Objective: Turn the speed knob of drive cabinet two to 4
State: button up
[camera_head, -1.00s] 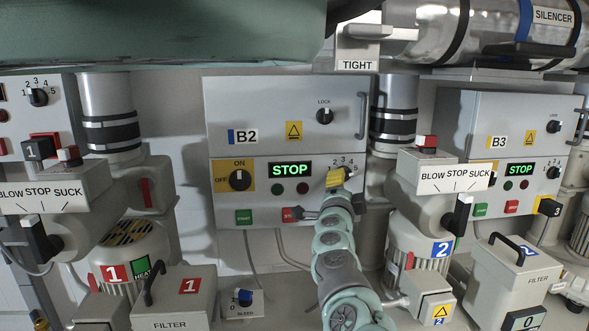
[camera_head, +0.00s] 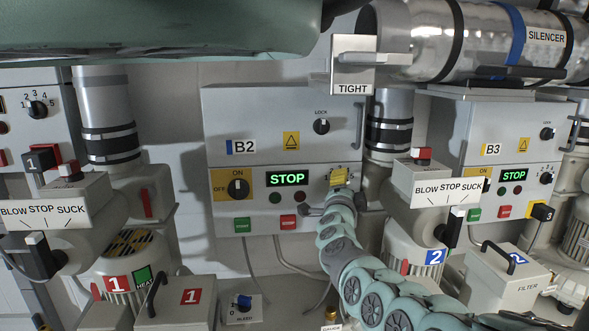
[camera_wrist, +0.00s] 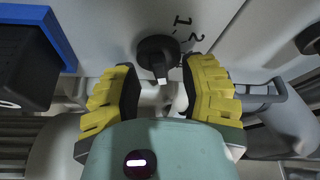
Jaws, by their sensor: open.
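Drive cabinet two is the grey box labelled B2 (camera_head: 243,147), with a green STOP display (camera_head: 287,179). Its speed knob is hidden behind my gripper (camera_head: 339,178) in the head view, at the right of the lower panel. In the wrist view the black speed knob (camera_wrist: 156,50) is just ahead of my open gripper (camera_wrist: 160,88), between the lines of its yellow fingers. Its white pointer mark faces down toward the gripper. Digits 1 and 2 show to the knob's upper right; I cannot tell its setting.
An ON/OFF switch (camera_head: 238,188), a green button (camera_head: 242,225) and a red STOP button (camera_head: 288,222) share the panel. A door handle (camera_head: 358,127) is above right. The blow/stop/suck valve box (camera_head: 447,191) stands close at the right.

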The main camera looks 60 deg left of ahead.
jog(key=shift+s+a, duration=0.15)
jog(key=shift+s, duration=0.15)
jog(key=shift+w, duration=0.1)
grip_shut()
jog(key=shift+w+f+b, duration=0.1)
jog(key=shift+b, duration=0.25)
jog(key=shift+f+n+y+b, duration=0.15)
jog(key=shift+n+y+b, duration=0.25)
jog(key=shift+n+b, duration=0.65)
jog(key=n+y+b, duration=0.1)
jog(key=n+b, duration=0.1)
jog(key=b, duration=0.1)
jog(key=shift+n, duration=0.25)
jog(key=n+y+b, duration=0.1)
jog(key=n+b, duration=0.2)
jog(key=shift+g+y, duration=0.3)
jog(key=shift+y, duration=0.1)
jog(key=shift+r+n, duration=0.2)
jog(key=shift+n, duration=0.2)
